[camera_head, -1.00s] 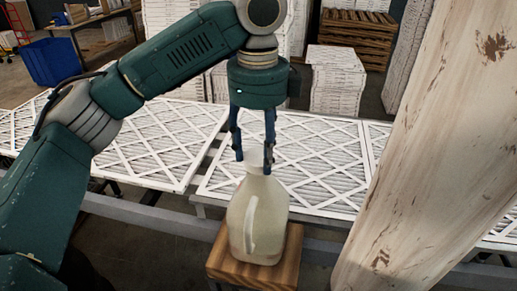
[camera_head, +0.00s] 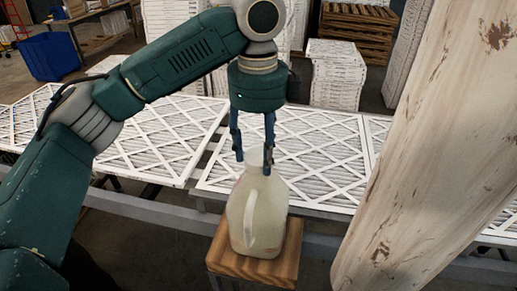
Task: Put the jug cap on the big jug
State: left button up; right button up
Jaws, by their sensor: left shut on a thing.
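The big jug (camera_head: 258,222) is a cloudy, pale plastic jug with a moulded handle facing me. It is upright at the top of a small wooden stool (camera_head: 289,252). My left gripper (camera_head: 254,164) points straight down over the jug, with one blue finger on each side of its narrow neck. It is shut on the pale neck at the top of the jug. I cannot make out a separate jug cap; the fingers partly hide the neck. My right gripper is not in view.
Flat white filters (camera_head: 320,150) lie on a rail-edged conveyor behind the jug. A large pale wooden board (camera_head: 420,150) blocks the right side close to me. Stacked filters (camera_head: 337,75), a wooden crate (camera_head: 358,35) and a blue bin (camera_head: 50,57) stand farther back.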

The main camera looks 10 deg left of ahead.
pick_arm(q)
jog(key=shift+f, duration=0.45)
dwell(0.3)
jog(key=o, duration=1.5)
jog(key=shift+r, duration=0.2)
jog(key=shift+r, duration=3.9)
